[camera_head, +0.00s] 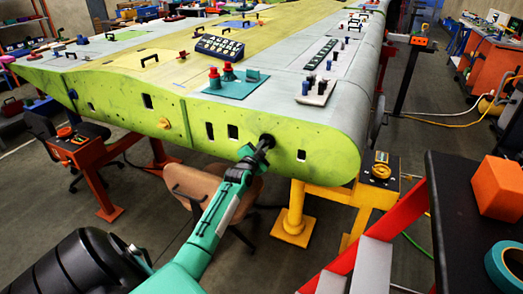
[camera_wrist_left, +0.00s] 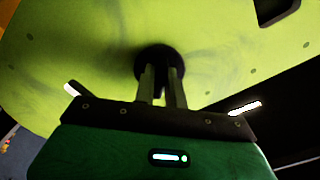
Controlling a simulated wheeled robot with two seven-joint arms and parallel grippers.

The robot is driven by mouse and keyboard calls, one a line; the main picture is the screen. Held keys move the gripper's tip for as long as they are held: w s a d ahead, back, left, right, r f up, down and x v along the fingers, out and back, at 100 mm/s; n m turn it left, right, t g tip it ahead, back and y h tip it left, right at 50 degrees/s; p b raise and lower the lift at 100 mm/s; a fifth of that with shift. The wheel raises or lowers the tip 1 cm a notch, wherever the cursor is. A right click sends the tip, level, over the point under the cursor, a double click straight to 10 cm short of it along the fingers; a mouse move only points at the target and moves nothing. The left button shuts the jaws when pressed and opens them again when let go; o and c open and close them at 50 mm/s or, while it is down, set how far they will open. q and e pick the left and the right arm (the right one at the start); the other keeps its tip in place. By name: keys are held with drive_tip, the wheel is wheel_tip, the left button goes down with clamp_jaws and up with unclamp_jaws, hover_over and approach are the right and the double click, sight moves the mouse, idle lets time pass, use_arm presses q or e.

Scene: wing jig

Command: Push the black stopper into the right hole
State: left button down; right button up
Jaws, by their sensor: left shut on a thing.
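The black stopper (camera_head: 267,141) is a round dark disc at the green end face of the wing (camera_head: 330,150), near its right part. It also shows in the left wrist view (camera_wrist_left: 159,62), flat against or very close to the green face. My left gripper (camera_head: 260,150) is shut on the stopper, with its two fingers (camera_wrist_left: 160,85) pointing at the face. Whether the stopper sits inside a hole is hidden behind the disc. My right gripper is not in view.
The wing rests on a yellow stand (camera_head: 295,215) and a red stand (camera_head: 90,155). A brown chair (camera_head: 205,185) is below the face. Red steps (camera_head: 345,265) and a black table (camera_head: 465,210) with an orange block (camera_head: 497,188) stand at the right.

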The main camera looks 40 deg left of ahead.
use_arm(q)
drive_tip(key=shift+w+a, duration=0.15)
drive_tip(key=shift+w, duration=0.25)
drive_tip(key=c, duration=1.4)
unclamp_jaws()
drive_tip(key=shift+o, duration=0.2)
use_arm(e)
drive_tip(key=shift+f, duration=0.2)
use_arm(q)
drive_tip(key=shift+s, duration=0.1)
drive_tip(key=b+v, duration=0.1)
drive_tip(key=v, duration=1.2)
drive_tip(key=shift+s+d+b, duration=0.2)
drive_tip(key=shift+s+b, duration=0.1)
drive_tip(key=shift+b, duration=0.05)
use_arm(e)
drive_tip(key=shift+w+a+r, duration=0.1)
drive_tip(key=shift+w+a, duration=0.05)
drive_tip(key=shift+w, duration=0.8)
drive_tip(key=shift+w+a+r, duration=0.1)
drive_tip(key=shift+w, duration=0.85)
